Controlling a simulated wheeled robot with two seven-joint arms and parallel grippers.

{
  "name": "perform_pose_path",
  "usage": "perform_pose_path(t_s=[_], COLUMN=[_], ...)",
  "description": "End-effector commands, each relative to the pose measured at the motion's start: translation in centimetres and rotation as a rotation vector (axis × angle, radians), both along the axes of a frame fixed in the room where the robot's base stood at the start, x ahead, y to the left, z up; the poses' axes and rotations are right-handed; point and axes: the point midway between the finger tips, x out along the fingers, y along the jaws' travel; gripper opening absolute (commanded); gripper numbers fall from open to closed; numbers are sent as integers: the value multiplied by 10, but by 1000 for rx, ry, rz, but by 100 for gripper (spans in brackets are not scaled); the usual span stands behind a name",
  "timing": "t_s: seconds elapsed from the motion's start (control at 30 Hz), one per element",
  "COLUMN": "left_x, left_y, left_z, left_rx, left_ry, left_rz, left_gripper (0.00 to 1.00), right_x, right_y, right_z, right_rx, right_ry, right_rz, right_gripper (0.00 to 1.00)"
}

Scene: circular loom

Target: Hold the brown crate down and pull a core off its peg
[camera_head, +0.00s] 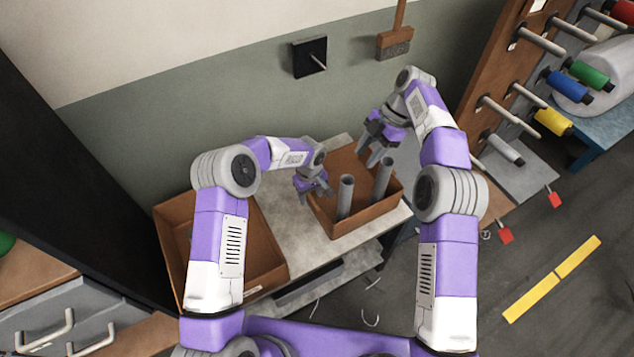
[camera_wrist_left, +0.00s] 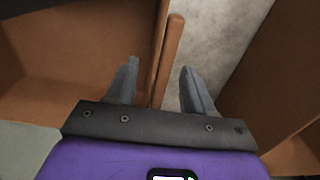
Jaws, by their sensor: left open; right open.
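The brown crate (camera_head: 370,215) sits on the table with two upright grey cores in it, a front one (camera_head: 345,198) and a rear-right one (camera_head: 382,178). The pegs inside the cores cannot be made out. My left gripper (camera_head: 318,194) is open at the crate's left wall. In the left wrist view, the open left fingers (camera_wrist_left: 158,68) stand either side of the crate wall's rim (camera_wrist_left: 170,50), with a gap to it. My right gripper (camera_head: 371,158) is open and empty, pointing down over the back of the crate, behind and left of the rear-right core.
A larger brown box (camera_head: 262,275) stands on the left end of the grey table (camera_head: 345,248), with bare tabletop between it and the crate. A peg rack (camera_head: 490,75) with coloured spools stands at the right. A wall brush (camera_head: 395,45) hangs behind.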

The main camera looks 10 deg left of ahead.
Motion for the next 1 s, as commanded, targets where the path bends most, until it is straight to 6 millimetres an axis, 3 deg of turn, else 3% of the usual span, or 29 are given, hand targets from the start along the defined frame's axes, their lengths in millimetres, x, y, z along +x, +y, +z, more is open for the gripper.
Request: perform_pose_path(t_s=[0.2,0.57,0.9,1.0], left_x=[0,0,0,0], left_y=[0,0,0,0], left_z=[-24,-29,-28,-28], left_rx=[-1,0,-1,-1], left_ry=[1,-1,-1,-1], left_rz=[1,0,0,0], left_gripper=[52,51,0,0], right_x=[0,0,0,0], right_y=[0,0,0,0], right_z=[0,0,0,0], right_rx=[-1,-1,-1,-1], right_ry=[0,-1,-1,-1], right_rz=[-2,-2,-2,-2], right_gripper=[43,43,43,43])
